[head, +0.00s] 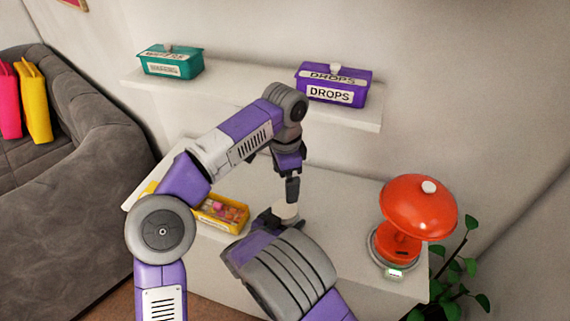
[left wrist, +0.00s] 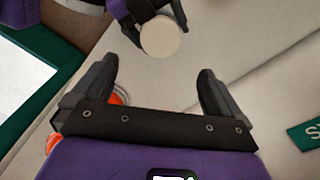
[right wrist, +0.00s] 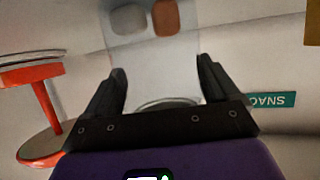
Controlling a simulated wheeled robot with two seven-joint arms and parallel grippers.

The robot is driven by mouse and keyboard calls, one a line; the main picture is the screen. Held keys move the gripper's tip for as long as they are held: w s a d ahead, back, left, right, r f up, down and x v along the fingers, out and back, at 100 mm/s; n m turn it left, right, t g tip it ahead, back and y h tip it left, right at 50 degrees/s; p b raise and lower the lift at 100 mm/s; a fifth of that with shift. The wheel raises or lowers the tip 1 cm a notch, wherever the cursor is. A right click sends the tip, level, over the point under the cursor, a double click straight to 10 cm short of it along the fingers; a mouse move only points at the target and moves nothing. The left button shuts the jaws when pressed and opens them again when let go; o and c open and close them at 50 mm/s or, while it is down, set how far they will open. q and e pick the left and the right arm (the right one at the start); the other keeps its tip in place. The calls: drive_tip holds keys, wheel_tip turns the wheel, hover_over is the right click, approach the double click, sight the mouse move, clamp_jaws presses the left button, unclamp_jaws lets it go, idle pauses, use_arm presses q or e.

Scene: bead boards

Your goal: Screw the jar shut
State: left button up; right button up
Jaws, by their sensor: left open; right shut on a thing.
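A clear jar (right wrist: 140,55) with a brown piece and a grey piece inside is between the fingers of my right gripper (right wrist: 160,85). The right gripper (head: 270,217) is shut on it above the white cabinet top. A cream round lid (left wrist: 160,37) shows at the jar's end, face on in the left wrist view; it also shows pale in the head view (head: 286,211). I cannot tell how tightly it sits. My left gripper (head: 291,196) points down just above the lid. Its fingers (left wrist: 158,85) are open and empty, apart from the lid.
A yellow tray (head: 222,226) of colourful pieces lies left on the cabinet (head: 335,215). A red-orange mushroom-shaped thing (head: 418,207) stands at the right. Above, a shelf (head: 235,97) holds a teal box (head: 170,67) and a purple DROPS box (head: 333,95). A grey sofa (head: 75,140) is left.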

use_arm(q)
drive_tip(key=shift+r, duration=2.7)
use_arm(e)
drive_tip(key=o, duration=1.8)
use_arm(q)
drive_tip(key=shift+r+p, duration=0.8)
drive_tip(key=shift+p, duration=0.05)
use_arm(e)
drive_tip(key=shift+v, duration=3.8)
